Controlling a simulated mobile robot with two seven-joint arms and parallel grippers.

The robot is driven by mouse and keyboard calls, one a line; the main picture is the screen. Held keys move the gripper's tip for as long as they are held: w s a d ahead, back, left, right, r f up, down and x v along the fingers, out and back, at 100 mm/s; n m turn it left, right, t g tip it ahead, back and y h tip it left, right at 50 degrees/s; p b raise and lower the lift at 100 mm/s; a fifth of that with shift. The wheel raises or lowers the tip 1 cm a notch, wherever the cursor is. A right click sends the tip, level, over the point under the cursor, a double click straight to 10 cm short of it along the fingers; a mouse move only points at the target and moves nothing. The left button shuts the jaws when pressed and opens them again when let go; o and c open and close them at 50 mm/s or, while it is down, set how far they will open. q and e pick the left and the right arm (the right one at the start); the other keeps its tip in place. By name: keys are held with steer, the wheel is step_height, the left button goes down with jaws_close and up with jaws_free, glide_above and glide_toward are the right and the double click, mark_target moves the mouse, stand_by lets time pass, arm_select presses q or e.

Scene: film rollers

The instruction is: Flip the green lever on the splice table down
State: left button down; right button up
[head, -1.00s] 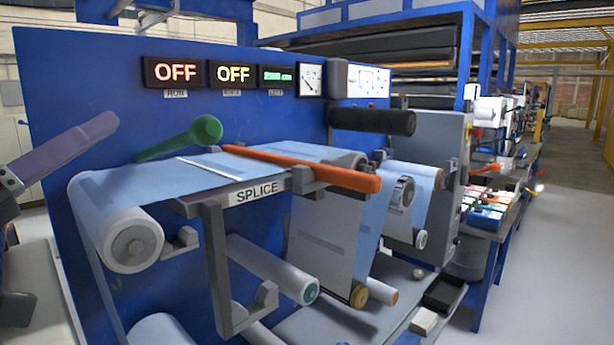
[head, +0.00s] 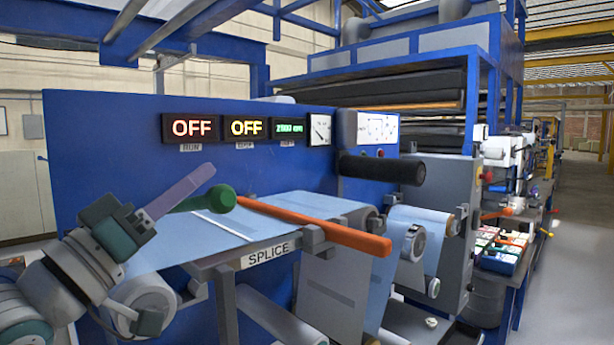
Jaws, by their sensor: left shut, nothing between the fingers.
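The splice table (head: 292,203) is a pale blue web surface with a "SPLICE" label on its front edge. The green lever (head: 222,198) has a round knob at its right end and lies at a shallow slant over the table's left part, the knob end slightly higher. My left gripper (head: 207,172) comes in from the left with its purple-grey fingers shut and empty. Its fingertips are just above and left of the knob in the picture; I cannot tell whether they touch it. Part of the lever's handle is hidden behind the fingers. My right gripper is not in view.
An orange bar (head: 320,228) lies across the table to the right of the green lever. A blue panel (head: 110,150) with two OFF displays (head: 194,128) stands behind. A black roller (head: 382,169) sticks out at the right. Open floor lies at the far right.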

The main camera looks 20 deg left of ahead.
mark_target(206, 203)
arm_select(q)
steer(key=shift+d+f, duration=0.15)
steer(key=shift+f, duration=0.1)
steer(key=f+m+h+b, duration=0.1)
steer(key=b, duration=0.1)
steer(key=f+m+h+b, duration=0.1)
steer(key=f+m+b, duration=0.1)
steer(key=shift+s+d, duration=0.15)
steer(key=shift+d, duration=0.15)
steer(key=shift+r+h, duration=0.2)
steer(key=shift+h, duration=0.1)
